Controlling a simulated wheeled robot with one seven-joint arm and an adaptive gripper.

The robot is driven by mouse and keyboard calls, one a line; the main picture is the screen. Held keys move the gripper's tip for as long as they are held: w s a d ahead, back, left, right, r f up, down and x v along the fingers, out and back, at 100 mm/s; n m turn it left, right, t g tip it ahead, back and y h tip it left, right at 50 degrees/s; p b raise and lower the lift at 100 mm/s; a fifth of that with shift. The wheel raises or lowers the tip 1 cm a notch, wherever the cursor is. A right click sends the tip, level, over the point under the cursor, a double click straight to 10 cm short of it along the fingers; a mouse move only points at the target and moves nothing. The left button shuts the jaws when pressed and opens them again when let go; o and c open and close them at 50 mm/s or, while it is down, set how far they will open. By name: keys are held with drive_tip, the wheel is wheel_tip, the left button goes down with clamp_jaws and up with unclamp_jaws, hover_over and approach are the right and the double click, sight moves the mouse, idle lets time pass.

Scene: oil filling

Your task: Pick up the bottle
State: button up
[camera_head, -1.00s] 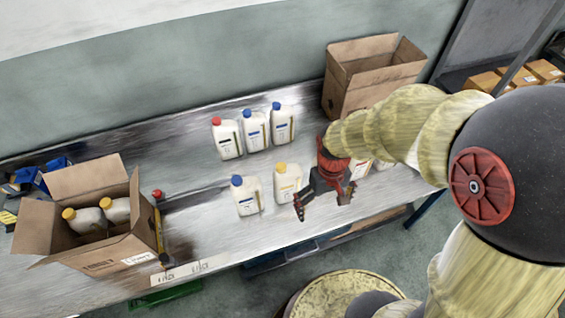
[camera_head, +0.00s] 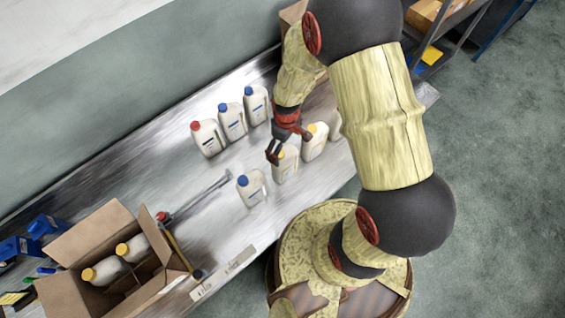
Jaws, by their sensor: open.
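Several white bottles stand upright on the metal table. The back row has a red-capped bottle (camera_head: 208,140), a blue-capped bottle (camera_head: 233,124) and another blue-capped bottle (camera_head: 256,107). The front row has a blue-capped bottle (camera_head: 252,190), a yellow-capped bottle (camera_head: 286,168), a second yellow-capped bottle (camera_head: 315,146) and one more mostly hidden behind my arm. My gripper (camera_head: 289,148) is open and empty, between the rows, beside and partly over the yellow-capped bottles. I cannot tell whether it touches one.
An open cardboard box (camera_head: 75,297) at the lower left holds two yellow-capped bottles (camera_head: 103,271). Another box (camera_head: 292,14) is mostly hidden behind my arm. A long metal tool (camera_head: 200,195) and blue boxes (camera_head: 45,226) lie on the table (camera_head: 150,165). The table's middle left is fairly clear.

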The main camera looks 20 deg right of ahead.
sight(285, 162)
drive_tip(key=f, duration=0.2)
drive_tip(key=shift+w+a+f, duration=0.15)
drive_tip(key=shift+a+f, duration=0.05)
drive_tip(key=shift+f, duration=0.1)
drive_tip(key=shift+w+f+p, duration=0.15)
drive_tip(key=shift+f+p, duration=0.45)
drive_tip(key=shift+f, duration=2)
drive_tip(key=shift+c, duration=1.2)
drive_tip(key=c, duration=1.4)
